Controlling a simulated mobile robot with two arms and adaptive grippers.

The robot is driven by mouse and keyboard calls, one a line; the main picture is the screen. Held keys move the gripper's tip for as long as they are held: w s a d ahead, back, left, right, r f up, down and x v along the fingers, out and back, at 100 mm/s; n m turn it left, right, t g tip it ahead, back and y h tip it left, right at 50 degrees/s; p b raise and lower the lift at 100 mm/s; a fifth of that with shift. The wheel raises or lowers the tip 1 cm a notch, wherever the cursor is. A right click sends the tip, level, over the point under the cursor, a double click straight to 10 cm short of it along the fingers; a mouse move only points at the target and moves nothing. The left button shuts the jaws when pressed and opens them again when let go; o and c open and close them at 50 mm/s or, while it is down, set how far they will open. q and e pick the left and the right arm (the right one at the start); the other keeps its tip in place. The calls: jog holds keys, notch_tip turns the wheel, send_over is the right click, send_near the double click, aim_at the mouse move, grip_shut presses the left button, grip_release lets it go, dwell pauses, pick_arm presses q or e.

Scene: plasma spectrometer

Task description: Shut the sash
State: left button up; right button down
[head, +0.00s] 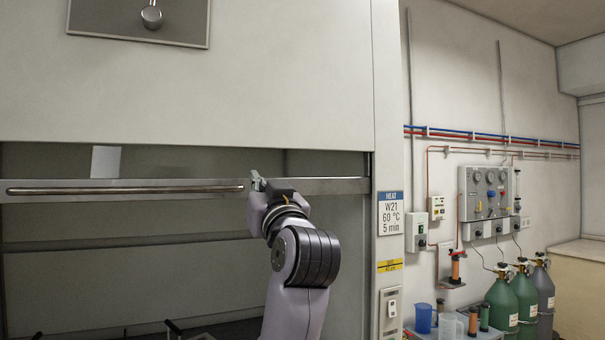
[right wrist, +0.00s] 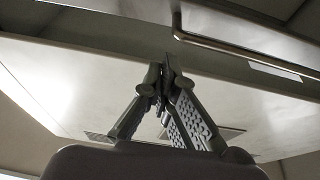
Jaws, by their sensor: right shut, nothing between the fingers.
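The sash of the fume hood is raised. Its metal lower rail (head: 335,186) crosses the hood opening in the head view, with a strip of pane (head: 200,161) above it and an open gap below. A long bar handle (head: 125,190) runs along the rail, and its bent end also shows in the right wrist view (right wrist: 235,50). My right gripper (head: 257,180) is shut and empty at the right end of the handle; its fingertips (right wrist: 166,68) look close to the handle's end, but I cannot tell whether they touch. My left gripper is not in view.
The hood's right post (head: 389,290) carries a HEAT sign (head: 390,213) and a yellow label. Dark items at the hood's bottom edge are partly cut off. To the right stand gas cylinders (head: 503,305), a blue jug (head: 423,318) and a wall gauge panel (head: 488,200).

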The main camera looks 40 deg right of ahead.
aim_at(240, 164)
jog(key=p+x, duration=0.1)
jog(key=x, duration=0.2)
jog(key=p+x, duration=0.1)
jog(key=x, duration=0.2)
jog(key=p+x, duration=0.2)
jog(key=x, duration=0.1)
jog(key=shift+w+a+r, duration=0.25)
jog(key=shift+a, duration=0.1)
jog(key=shift+w, duration=0.35)
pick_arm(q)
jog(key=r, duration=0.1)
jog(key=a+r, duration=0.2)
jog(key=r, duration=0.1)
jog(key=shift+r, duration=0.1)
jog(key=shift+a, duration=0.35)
